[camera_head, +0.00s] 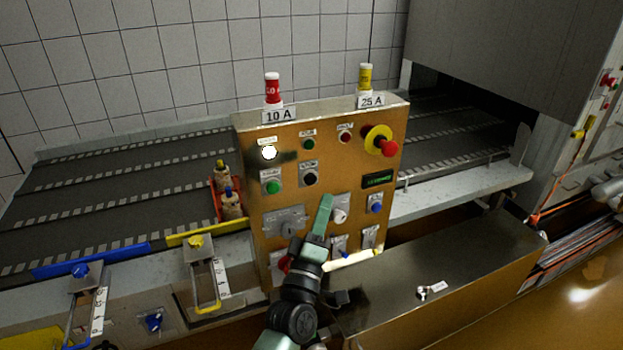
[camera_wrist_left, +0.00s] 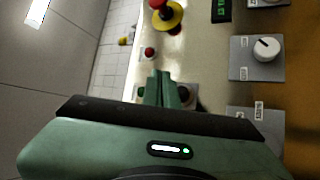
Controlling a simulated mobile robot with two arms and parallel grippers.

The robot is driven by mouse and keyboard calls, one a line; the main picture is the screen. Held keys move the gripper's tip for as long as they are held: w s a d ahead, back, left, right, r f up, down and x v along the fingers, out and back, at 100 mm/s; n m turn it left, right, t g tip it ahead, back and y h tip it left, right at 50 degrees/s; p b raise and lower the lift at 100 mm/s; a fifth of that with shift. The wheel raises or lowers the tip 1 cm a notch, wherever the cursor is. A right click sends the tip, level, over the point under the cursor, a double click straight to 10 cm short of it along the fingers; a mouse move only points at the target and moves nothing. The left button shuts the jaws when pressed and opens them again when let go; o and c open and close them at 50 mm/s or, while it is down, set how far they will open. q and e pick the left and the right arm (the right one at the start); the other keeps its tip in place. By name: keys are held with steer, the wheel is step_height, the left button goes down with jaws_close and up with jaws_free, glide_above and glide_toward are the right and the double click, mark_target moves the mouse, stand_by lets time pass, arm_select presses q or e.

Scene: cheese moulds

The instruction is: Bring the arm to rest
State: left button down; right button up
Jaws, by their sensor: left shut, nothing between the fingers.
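My left gripper (camera_head: 324,215) is green and shut, with nothing between its fingers. In the head view it is raised in front of the brass control panel (camera_head: 341,158), its tip beside a white rotary knob (camera_head: 340,215). In the left wrist view the shut fingers (camera_wrist_left: 160,88) point toward the panel face (camera_wrist_left: 207,65). A small gap or contact with the panel cannot be told. My left arm rises from the bottom of the head view. My right gripper is not in view.
The panel carries a yellow and red emergency button (camera_head: 380,141), a green button (camera_head: 272,187) and two fuses, red (camera_head: 272,88) and yellow (camera_head: 365,77). A dark conveyor (camera_head: 110,190) runs behind. A metal box (camera_head: 440,270) stands at the right, close to my arm.

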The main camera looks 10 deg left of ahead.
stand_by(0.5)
arm_select(q)
steer(key=s+f+m+g+b, duration=0.1)
steer(key=s+f+m+g, duration=0.25)
steer(key=f, duration=1.35)
steer(key=s+f+m+g+b, duration=0.1)
steer(key=s+f+m+g, duration=0.3)
steer(key=f, duration=1.3)
steer(key=s+a+f+m+g+b, duration=0.1)
steer(key=s+a+f+m+g, duration=0.15)
steer(key=s+f, duration=0.55)
steer(key=s+a+f+m+g, duration=0.1)
steer(key=s+f+g, duration=0.25)
steer(key=f, duration=0.85)
steer(key=s+a+f+m+g, duration=0.1)
steer(key=s+a+f+g, duration=0.1)
steer(key=s+f, duration=0.4)
steer(key=s+a+f+m+g+y+b, duration=0.1)
steer(key=s+a+f, duration=0.4)
steer(key=s, duration=1.2)
steer(key=s+a+f+m+g+y+b, duration=0.1)
steer(key=s+f+g, duration=0.4)
steer(key=s, duration=0.6)
steer(key=a+f+m, duration=0.1)
steer(key=a, duration=0.1)
steer(key=shift+s+a+f+m, duration=0.3)
steer(key=shift+s+a+f, duration=0.1)
steer(key=shift+w, duration=0.1)
